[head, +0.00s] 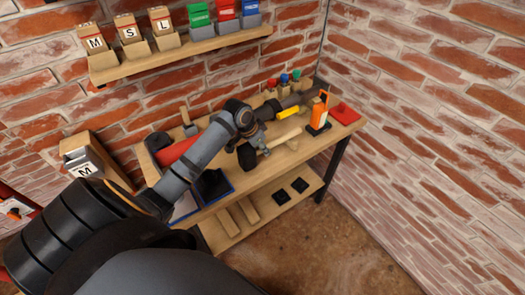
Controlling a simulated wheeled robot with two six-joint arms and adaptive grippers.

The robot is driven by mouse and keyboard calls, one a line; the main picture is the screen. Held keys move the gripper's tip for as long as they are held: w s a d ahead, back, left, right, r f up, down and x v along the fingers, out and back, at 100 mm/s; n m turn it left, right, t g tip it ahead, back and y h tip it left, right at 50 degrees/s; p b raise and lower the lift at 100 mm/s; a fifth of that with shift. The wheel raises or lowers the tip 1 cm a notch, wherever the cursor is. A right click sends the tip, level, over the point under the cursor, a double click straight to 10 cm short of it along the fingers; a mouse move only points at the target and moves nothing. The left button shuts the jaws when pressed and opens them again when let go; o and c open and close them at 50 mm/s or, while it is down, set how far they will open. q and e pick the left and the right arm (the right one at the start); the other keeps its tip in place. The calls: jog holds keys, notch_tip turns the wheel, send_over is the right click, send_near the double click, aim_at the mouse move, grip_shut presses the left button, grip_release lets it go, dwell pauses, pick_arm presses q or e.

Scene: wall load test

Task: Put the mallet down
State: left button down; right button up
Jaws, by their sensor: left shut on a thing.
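The mallet has a black head (247,157) and a pale wooden handle (285,138). It shows in the head view over the front part of the workbench (262,178). My left gripper (264,148) reaches in from the left and is shut on the mallet, near where handle and head meet. The handle points right and toward the back. I cannot tell whether the mallet touches the bench top. My arm hides part of the bench. My right gripper is not in view.
An orange tool on a black base (319,117) and a red item (344,113) stand at the bench's right end. A yellow-handled tool (287,112) lies behind the mallet. A blue-edged tray (214,186) is at left. Boxes line a wall shelf (190,48).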

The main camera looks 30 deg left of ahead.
pick_arm(q)
jog(key=shift+f+p, duration=0.35)
jog(key=shift+f, duration=0.55)
jog(key=c, duration=1.2)
grip_release()
jog(key=shift+s, duration=0.1)
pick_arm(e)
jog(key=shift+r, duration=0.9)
